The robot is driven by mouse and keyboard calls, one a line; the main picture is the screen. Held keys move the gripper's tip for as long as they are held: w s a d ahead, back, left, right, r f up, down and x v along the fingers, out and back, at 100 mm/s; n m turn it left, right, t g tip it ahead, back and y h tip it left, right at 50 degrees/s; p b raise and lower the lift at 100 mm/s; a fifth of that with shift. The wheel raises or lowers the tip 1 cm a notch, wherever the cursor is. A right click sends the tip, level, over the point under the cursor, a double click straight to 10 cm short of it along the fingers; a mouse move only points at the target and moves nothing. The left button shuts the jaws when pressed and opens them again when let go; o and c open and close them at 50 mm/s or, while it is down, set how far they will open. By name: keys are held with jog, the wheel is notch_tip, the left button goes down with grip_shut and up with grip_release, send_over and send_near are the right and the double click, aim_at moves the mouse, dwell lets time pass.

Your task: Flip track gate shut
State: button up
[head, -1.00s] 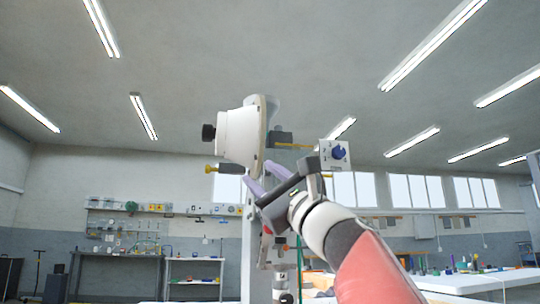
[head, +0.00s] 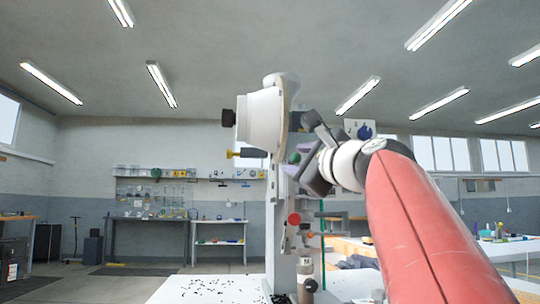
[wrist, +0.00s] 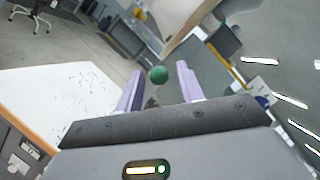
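The eyelet press stands ahead in the head view, with a white drum (head: 260,115) at its top and a pale track (head: 287,215) running down below it. In the wrist view a green ball-shaped knob (wrist: 158,75) shows between my two lilac fingers; I cannot tell for sure that it belongs to the track gate. My gripper (wrist: 160,70) is open, its fingers apart on either side of the knob with visible space between. In the head view my gripper (head: 292,165) is beside the upper track, below and right of the drum. The gate's position is not clear.
A red disc (head: 294,219) sits on the lower track. A box with a blue knob (head: 364,131) is behind my arm. The white table (head: 205,288) carries scattered small dark pieces. Shelves and benches (head: 150,232) stand far back, with open floor between.

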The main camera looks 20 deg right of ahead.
jog(key=shift+x, duration=1)
jog(key=shift+c, duration=0.5)
grip_shut()
jog(key=t+b, duration=0.1)
jog(key=b, duration=0.2)
jog(key=f+n+t+b, duration=0.1)
jog(key=b, duration=0.3)
jog(key=shift+w+f+t+y, duration=0.1)
jog(key=shift+t+y, duration=0.2)
jog(key=shift+t, duration=0.1)
jog(key=shift+o, duration=0.5)
grip_release()
